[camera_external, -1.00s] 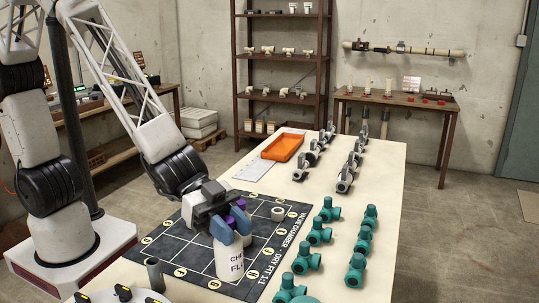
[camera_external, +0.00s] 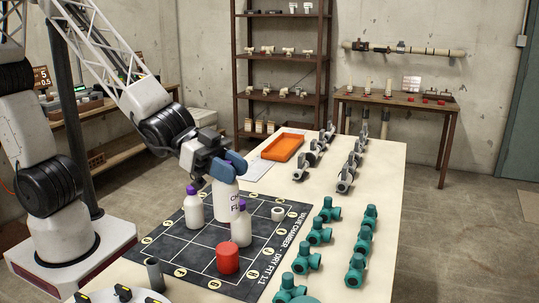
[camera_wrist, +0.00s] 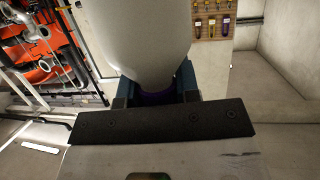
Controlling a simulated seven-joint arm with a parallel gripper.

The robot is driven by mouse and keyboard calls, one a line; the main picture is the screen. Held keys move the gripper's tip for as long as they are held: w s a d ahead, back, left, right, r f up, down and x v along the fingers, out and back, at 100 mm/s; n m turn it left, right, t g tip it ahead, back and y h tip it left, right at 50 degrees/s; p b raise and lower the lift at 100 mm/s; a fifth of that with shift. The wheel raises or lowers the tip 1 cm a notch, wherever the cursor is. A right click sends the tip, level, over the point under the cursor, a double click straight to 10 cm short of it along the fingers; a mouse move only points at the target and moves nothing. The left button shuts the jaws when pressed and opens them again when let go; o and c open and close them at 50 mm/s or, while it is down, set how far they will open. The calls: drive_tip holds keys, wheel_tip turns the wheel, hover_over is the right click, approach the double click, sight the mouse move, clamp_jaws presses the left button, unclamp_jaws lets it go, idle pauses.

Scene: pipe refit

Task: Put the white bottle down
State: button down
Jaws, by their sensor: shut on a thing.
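Two smaller white bottles with purple caps, one left (camera_external: 194,211) and one right (camera_external: 242,229), stand close by. A red cylinder (camera_external: 228,259) and a pale ring (camera_external: 278,213) are on the mat. Green valves (camera_external: 319,233) line the right; an orange tray (camera_external: 282,148) lies behind.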

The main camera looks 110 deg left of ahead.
drive_tip(key=s+a+r+n+y, duration=0.1)
drive_tip(key=s+a+n+y, duration=0.55)
drive_tip(key=s+a, duration=0.75)
drive_tip(key=s+a+f+n+g+y, duration=0.2)
drive_tip(key=s+a+y, duration=0.15)
drive_tip(key=s, duration=0.55)
drive_tip(key=s+a+f+n+g+y, duration=0.2)
drive_tip(key=s+a+n+g+y, duration=0.15)
drive_tip(key=s, duration=0.55)
wheel_tip(320, 180, down, 9)
drive_tip(key=m+t, duration=0.1)
drive_tip(key=shift+w+a+r+h, duration=0.2)
drive_tip(key=shift+a+h, duration=0.1)
drive_tip(key=shift+h, duration=0.15)
drive_tip(key=shift+w+a, duration=0.15)
drive_tip(key=shift+w, duration=0.05)
drive_tip(key=w+a+f, duration=0.1)
drive_tip(key=w+a, duration=0.7)
drive_tip(key=w, duration=0.4)
drive_tip(key=shift+w+a+f, duration=0.25)
drive_tip(key=shift+w+a, duration=0.15)
drive_tip(key=shift+f, duration=1.75)
drive_tip(key=shift+f, duration=0.15)
